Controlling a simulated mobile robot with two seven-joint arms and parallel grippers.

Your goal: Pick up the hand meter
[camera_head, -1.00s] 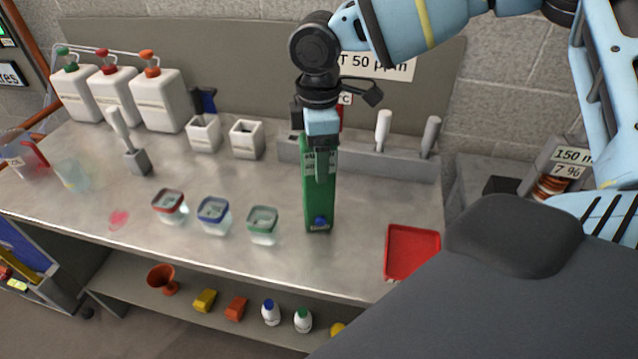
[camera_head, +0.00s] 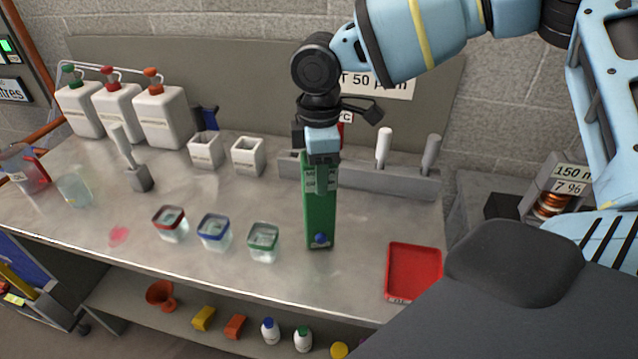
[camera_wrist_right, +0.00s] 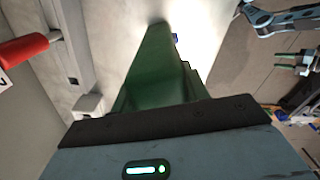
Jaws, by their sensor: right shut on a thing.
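The hand meter (camera_head: 319,215) is a long green device with a blue knob near its lower end. It hangs upright below my right gripper (camera_head: 322,158), which is shut on its upper end. In the right wrist view, the green body of the meter (camera_wrist_right: 158,70) extends away from the gripper over the pale bench top. The fingertips are hidden there behind the gripper body. Whether the meter's lower end touches the bench, I cannot tell. My left gripper is not in view.
Three small lidded tubs, one of them blue-rimmed (camera_head: 214,232), stand left of the meter. A red tray (camera_head: 413,272) lies to its right. A grey rack (camera_head: 405,180) with white and grey handles stands behind. White jugs (camera_head: 160,118) stand at the back left.

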